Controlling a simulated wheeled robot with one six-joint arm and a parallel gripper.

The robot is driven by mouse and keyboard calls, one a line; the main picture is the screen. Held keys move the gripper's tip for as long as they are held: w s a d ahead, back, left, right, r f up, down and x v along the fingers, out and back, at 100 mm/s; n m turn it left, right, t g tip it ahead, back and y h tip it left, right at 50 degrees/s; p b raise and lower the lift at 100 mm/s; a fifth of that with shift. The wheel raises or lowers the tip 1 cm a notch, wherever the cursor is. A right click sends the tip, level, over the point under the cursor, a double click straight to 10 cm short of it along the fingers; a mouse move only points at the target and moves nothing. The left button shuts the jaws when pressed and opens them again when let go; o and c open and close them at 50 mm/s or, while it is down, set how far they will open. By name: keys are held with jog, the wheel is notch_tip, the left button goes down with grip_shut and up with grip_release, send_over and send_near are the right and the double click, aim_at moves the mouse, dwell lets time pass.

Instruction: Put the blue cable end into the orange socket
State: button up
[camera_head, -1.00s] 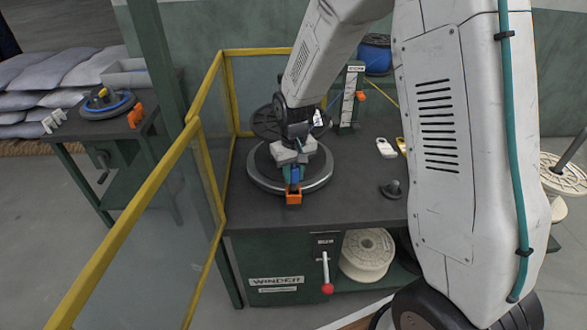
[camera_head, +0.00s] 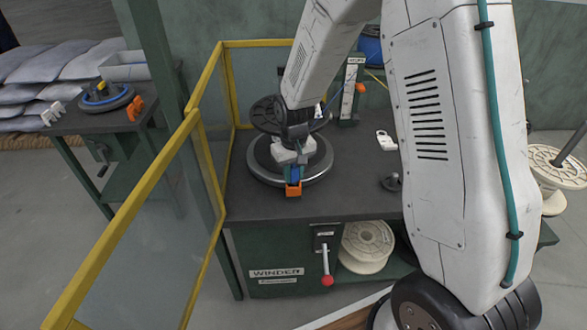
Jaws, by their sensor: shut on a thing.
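My gripper (camera_head: 292,172) points down over the front of the round turntable (camera_head: 318,173) on the dark winder table. It is shut on the blue cable end (camera_head: 295,174), of which only a small blue part shows between the jaws. The orange socket (camera_head: 293,190) stands at the turntable's front edge, directly below the blue end. The blue end meets the top of the socket in this view. I cannot tell how deep it sits, because the jaws and the socket wall hide it.
A yellow-framed clear guard (camera_head: 190,120) stands left of the table. A dark spool flange (camera_head: 266,115) is behind my wrist. A white padlock-like tag (camera_head: 386,140) and a dark knob (camera_head: 391,182) lie to the right. A red-knobbed lever (camera_head: 327,280) hangs in front.

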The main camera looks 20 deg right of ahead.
jog(key=shift+f, duration=0.45)
jog(key=o, duration=1.1)
jog(key=shift+r, duration=3.9)
